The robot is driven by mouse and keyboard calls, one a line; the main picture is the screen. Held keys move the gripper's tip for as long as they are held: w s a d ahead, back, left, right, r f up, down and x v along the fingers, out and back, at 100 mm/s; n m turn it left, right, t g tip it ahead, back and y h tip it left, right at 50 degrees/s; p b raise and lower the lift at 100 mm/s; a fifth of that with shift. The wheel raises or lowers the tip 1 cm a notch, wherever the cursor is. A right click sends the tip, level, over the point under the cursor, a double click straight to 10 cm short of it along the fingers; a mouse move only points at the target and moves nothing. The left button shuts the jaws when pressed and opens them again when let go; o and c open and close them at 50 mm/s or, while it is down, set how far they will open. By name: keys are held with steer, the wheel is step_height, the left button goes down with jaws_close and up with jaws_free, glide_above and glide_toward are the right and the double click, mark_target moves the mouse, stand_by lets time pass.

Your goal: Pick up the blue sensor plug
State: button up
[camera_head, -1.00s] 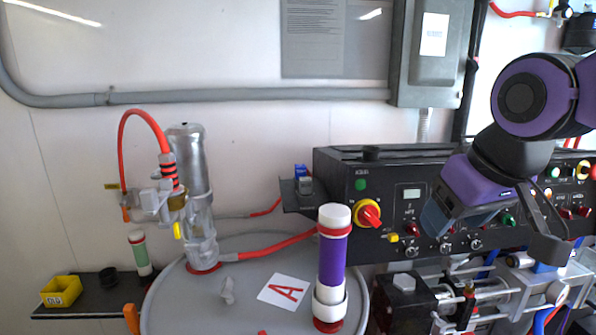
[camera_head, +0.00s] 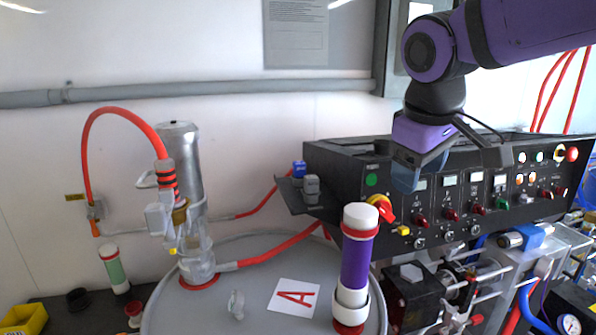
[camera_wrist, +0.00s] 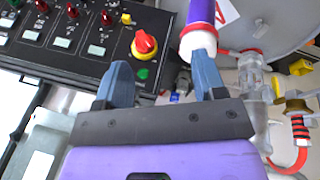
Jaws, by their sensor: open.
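The blue sensor plug (camera_head: 298,168) stands at the back of a small dark shelf on the left side of the black control panel. A grey plug (camera_head: 311,188) stands just in front of it. My gripper (camera_head: 407,178) is open and empty in front of the panel, to the right of the plugs and apart from them. In the wrist view, the two blue-grey fingers of my gripper (camera_wrist: 162,66) are spread. A small blue and grey shape shows between and beyond them, partly hidden by the right finger.
A purple tube with white ends (camera_head: 356,265) stands on the grey drum (camera_head: 230,305), left of my gripper. A red-yellow rotary knob (camera_head: 381,207) juts from the panel (camera_head: 340,165). A silver cylinder (camera_head: 180,150) with a red hose stands at the left. The wall above the shelf is clear.

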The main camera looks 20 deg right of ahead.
steer(key=w+a+r+n+g+h, duration=0.1)
steer(key=w+n+g+h, duration=0.2)
steer(key=w, duration=0.8)
steer(key=n+h, duration=0.8)
steer(key=n, duration=0.3)
glide_toward(297, 163)
steer(key=x, duration=0.5)
steer(key=shift+d+f, duration=0.1)
steer(key=shift+d, duration=0.05)
steer(key=shift+f+h, duration=0.1)
steer(key=shift+h, duration=0.2)
steer(key=shift+x, duration=3.75)
steer(key=shift+w+f, duration=0.1)
steer(key=shift+w, duration=0.05)
steer(key=c, duration=1)
